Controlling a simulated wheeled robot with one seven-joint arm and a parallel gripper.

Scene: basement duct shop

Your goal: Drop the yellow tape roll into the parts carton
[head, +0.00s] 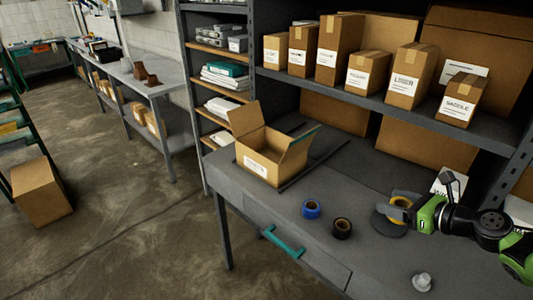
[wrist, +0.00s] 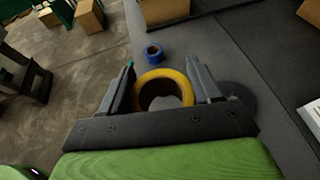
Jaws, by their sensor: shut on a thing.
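The yellow tape roll (wrist: 163,76) is held between the two fingers of my gripper (wrist: 161,88) in the wrist view. In the head view my gripper (head: 402,203) is at the right of the workbench, shut on the yellow tape roll (head: 399,202). A dark round disc (head: 388,224) lies on the bench under or just behind them; I cannot tell the height between. The parts carton (head: 262,170) stands open on the bench, to the left of my gripper, flaps up. Its inside is mostly hidden in the head view. In the wrist view a carton (wrist: 165,12) shows at the top edge.
A blue tape roll (head: 311,209) and a black tape roll (head: 342,228) lie between the carton and my gripper. A small pale fitting (head: 421,282) stands near the front. Labelled boxes (head: 369,72) line the shelf above the bench. A teal drawer handle (head: 283,243) is on the bench front.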

